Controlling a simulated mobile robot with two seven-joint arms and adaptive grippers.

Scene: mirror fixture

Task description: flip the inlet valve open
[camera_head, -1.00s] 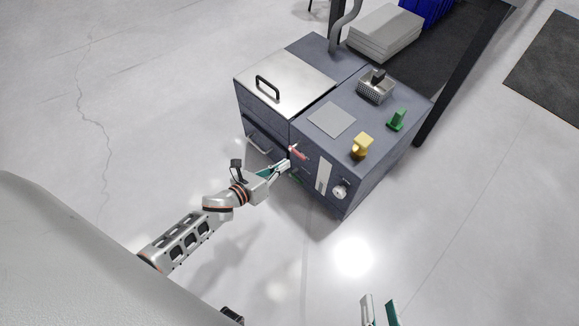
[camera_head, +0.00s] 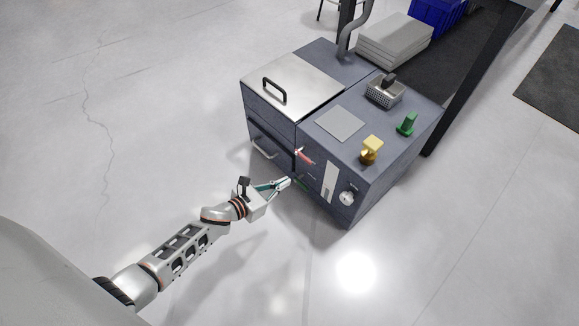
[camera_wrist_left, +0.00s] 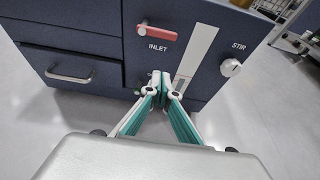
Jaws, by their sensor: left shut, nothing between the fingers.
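The inlet valve has a red lever (camera_head: 305,156) on the front of the dark blue cabinet. In the left wrist view the lever (camera_wrist_left: 157,33) lies nearly level above the word INLET. My left gripper (camera_head: 286,183) is shut and empty, in front of the cabinet, below the lever and apart from it. In the left wrist view its fingertips (camera_wrist_left: 160,84) are together and partly hide a second label under INLET. A green part (camera_head: 301,184) shows low on the front beside the fingertips. My right gripper is not in view.
A pale vertical strip (camera_head: 329,182) and the STIR knob (camera_head: 348,198) are right of the lever. A drawer handle (camera_head: 264,149) sticks out at left. A yellow part (camera_head: 371,150), a green part (camera_head: 406,124) and a metal basket (camera_head: 385,92) stand on top. The floor in front is clear.

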